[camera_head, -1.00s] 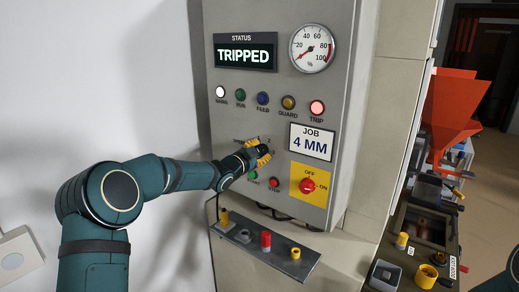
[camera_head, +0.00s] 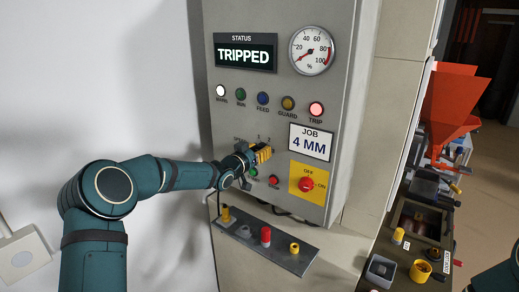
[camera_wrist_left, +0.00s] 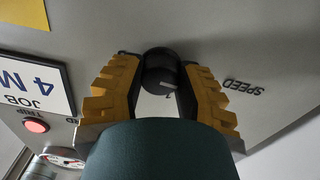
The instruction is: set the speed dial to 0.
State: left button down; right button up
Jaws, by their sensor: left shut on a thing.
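The speed dial is a black round knob (camera_wrist_left: 158,70) on the grey panel, seen in the left wrist view beside the word SPEED. A pale pointer mark shows on its face; the number it points at cannot be read. My left gripper (camera_wrist_left: 160,78) has its yellow fingers on both sides of the knob and is shut on it. In the head view my left gripper (camera_head: 258,155) is at the panel and hides the dial; small scale numbers show just above it. My right gripper is out of view.
The status display (camera_head: 245,53) reads TRIPPED and the trip lamp (camera_head: 316,109) glows red. Green and red buttons (camera_head: 273,180) sit just below the gripper. A red switch (camera_head: 306,184) on a yellow plate is to the right. A shelf (camera_head: 285,256) juts out below.

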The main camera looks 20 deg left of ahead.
pick_arm(q)
jog(key=shift+r+n, duration=0.2)
jog(key=shift+n, duration=0.3)
jog(key=c, duration=0.6)
grip_release()
jog(key=shift+o, duration=0.2)
jog(key=shift+f, duration=0.1)
jog(key=v, duration=1.2)
